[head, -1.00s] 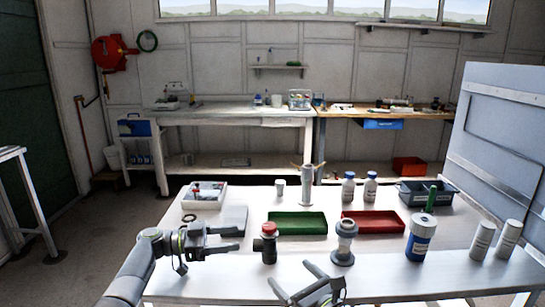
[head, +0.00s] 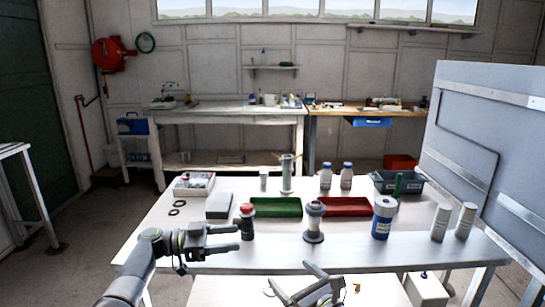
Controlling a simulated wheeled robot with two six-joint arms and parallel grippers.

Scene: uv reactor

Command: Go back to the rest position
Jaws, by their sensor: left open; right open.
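My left gripper (head: 225,238) is open and empty, at the front left edge of the white table (head: 345,257). Its fingertips lie just left of and in front of a dark pipe piece with a red cap (head: 247,222). My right gripper (head: 322,280) is open and empty, low in the picture in front of the table's front edge. A grey flanged fitting (head: 314,222) stands upright on the table behind it, apart from it. No hold on anything shows at either gripper.
A green tray (head: 276,207), a red tray (head: 344,206), a blue-labelled jar (head: 383,218) and white cylinders (head: 440,222) stand on the table. A dark bin (head: 399,182) is at the back right. A grey panel (head: 490,150) rises on the right.

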